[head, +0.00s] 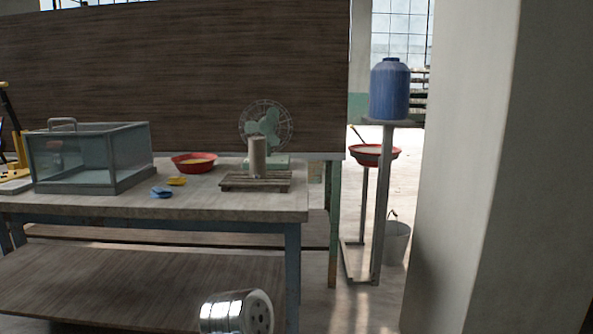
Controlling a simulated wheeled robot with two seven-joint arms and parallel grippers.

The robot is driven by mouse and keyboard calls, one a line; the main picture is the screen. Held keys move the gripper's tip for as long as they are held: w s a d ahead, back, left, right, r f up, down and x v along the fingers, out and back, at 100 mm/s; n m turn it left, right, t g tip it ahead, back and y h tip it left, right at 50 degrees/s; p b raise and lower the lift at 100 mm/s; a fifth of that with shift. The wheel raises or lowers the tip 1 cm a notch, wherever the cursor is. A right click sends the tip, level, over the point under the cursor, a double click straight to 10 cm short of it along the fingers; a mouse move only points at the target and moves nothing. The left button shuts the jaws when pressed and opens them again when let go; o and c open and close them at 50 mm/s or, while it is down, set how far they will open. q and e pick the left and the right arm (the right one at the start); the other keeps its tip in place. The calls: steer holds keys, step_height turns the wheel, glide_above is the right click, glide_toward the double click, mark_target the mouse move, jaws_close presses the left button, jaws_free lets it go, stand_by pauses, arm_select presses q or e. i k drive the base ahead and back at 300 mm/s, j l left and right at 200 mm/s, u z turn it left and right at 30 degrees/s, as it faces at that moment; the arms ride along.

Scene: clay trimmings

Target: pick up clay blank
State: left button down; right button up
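A beige upright cylinder that looks like the clay blank (257,155) stands on a small slatted wooden board (236,184). The board lies near the right end of the worktable (225,207). Nothing is holding the cylinder.
A green fan (282,126) stands behind the cylinder. A red bowl (180,166), yellow and blue (161,193) small items and a glass-sided box (80,178) are to its left. A stand with a blue jug (390,90) and a pillar (480,200) are at right.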

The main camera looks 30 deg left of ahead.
mark_target(257, 143)
steer(key=u, duration=1.15)
steer(key=i+z, duration=0.5)
steer(key=k+l, duration=0.05)
steer(key=k, duration=0.05)
